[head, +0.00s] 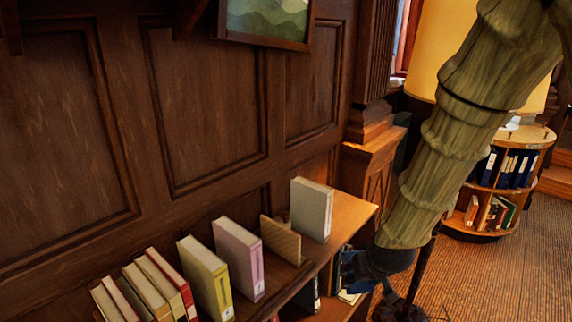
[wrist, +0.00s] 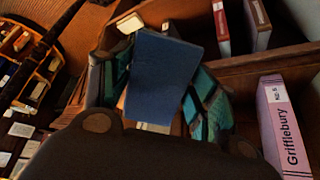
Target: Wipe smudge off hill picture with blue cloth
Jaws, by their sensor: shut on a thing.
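The hill picture (head: 266,16), green hills in a dark frame, hangs on the panelled wall at the top of the head view. Its upper part is cut off, and I see no smudge on the part that shows. My gripper (head: 362,272) is low beside the right end of the bookshelf, well below and to the right of the picture, partly hidden by the shelf.
Several upright books, including a purple one (head: 239,258) and a grey one (head: 311,208), stand on the wooden bookshelf (head: 350,212) under the picture. A round bookcase (head: 541,137) and yellow lamp (head: 440,45) stand at the right. The wall below the picture is clear.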

